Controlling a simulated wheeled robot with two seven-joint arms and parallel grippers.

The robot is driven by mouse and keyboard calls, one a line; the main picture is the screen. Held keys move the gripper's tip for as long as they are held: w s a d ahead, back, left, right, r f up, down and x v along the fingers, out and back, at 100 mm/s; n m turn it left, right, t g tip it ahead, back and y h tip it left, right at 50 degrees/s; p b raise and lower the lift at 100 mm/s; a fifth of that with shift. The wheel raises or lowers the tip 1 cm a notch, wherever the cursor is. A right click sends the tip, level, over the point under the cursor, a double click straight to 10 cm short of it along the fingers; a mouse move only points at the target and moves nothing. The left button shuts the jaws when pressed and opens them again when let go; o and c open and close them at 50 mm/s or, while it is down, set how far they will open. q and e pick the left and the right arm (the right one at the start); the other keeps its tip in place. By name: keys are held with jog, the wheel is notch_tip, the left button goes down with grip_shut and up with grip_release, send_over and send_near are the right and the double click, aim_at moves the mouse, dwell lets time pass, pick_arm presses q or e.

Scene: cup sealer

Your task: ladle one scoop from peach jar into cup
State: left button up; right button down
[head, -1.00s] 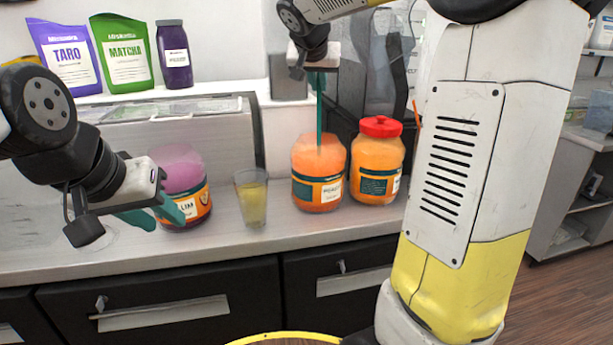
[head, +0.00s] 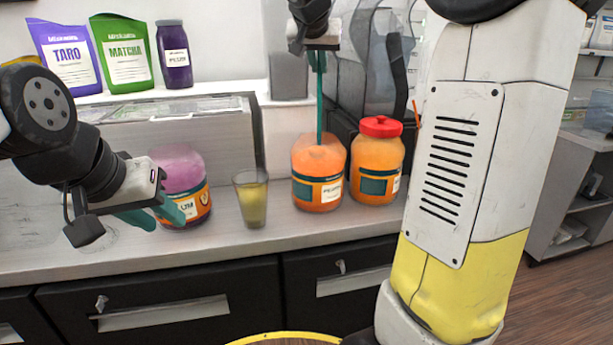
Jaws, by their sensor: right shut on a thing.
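The open orange jar (head: 318,190), which I take for the peach jar, stands on the counter; its small label text is hard to read. My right gripper (head: 317,62) is above it, shut on the thin teal handle of a ladle (head: 319,112). The handle hangs upright and its lower end goes into the jar's mouth, so the ladle's bowl is hidden. The clear cup (head: 252,203) stands left of this jar with yellowish liquid in it. My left gripper (head: 158,213) is open and empty, in front of the purple-pink jar.
An orange jar with a red lid (head: 377,165) stands close on the right. The purple-pink jar (head: 185,190) is left of the cup. Taro (head: 68,58) and matcha (head: 123,55) pouches and a plum jar (head: 174,55) sit on the raised shelf. The front counter is clear.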

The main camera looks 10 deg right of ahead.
notch_tip(320, 180, up, 10)
dwell(1.1)
jog(key=shift+s+f, duration=0.1)
jog(key=shift+f, duration=0.05)
dwell(1.1)
